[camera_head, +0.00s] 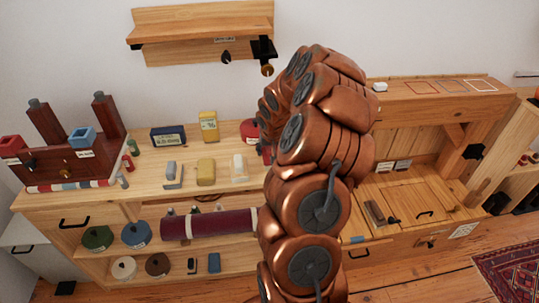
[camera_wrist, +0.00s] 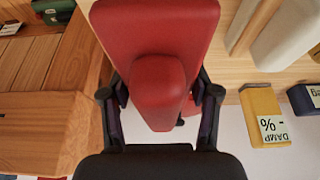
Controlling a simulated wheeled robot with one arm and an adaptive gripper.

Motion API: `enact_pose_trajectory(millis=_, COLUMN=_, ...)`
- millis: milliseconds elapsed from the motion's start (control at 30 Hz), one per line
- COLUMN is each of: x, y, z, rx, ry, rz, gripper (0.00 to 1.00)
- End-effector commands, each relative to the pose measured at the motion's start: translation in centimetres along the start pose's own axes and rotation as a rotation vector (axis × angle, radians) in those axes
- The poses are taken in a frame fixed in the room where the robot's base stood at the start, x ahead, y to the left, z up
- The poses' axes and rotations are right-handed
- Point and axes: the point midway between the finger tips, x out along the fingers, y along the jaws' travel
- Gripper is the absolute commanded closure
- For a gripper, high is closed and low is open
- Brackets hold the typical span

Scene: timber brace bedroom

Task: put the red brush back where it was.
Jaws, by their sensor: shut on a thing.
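In the wrist view the red brush (camera_wrist: 155,30) fills the upper middle, its broad block at the top and a narrower rounded part towards me. My gripper (camera_wrist: 160,93) is shut on this narrower part, one dark finger at each side. I cannot tell whether the brush touches the surface below. In the head view a bit of red (camera_head: 267,155) shows at the arm's left edge, probably this brush; my copper arm hides the gripper. To its left on the wooden counter (camera_head: 150,196) stand a white brush (camera_head: 239,168), a yellow one (camera_head: 206,172) and a grey-blue one (camera_head: 173,176).
A yellow box (camera_head: 208,126) and a dark blue box (camera_head: 168,136) stand behind the brushes. A rounded red object (camera_head: 250,131) is partly hidden by my arm. A wall shelf (camera_head: 200,30) with hooks hangs above. A lower wooden bench (camera_head: 420,205) lies to the right.

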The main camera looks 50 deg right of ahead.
Motion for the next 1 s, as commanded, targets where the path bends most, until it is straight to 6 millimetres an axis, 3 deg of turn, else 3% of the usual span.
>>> enact_pose_trajectory(millis=300, x=2.5, y=0.0, z=1.1, rx=0.0, ry=-0.002, rz=0.0, gripper=0.72)
enact_pose_trajectory(millis=800, x=3.2, y=0.0, z=1.4, rx=0.0, ry=-0.001, rz=-0.001, gripper=0.72)
enact_pose_trajectory(millis=833, x=3.1, y=0.0, z=1.4, rx=0.0, ry=-0.001, rz=-0.001, gripper=0.36)
enact_pose_trajectory(millis=1000, x=3.0, y=0.0, z=1.4, rx=0.0, ry=-0.001, rz=-0.001, gripper=0.18)
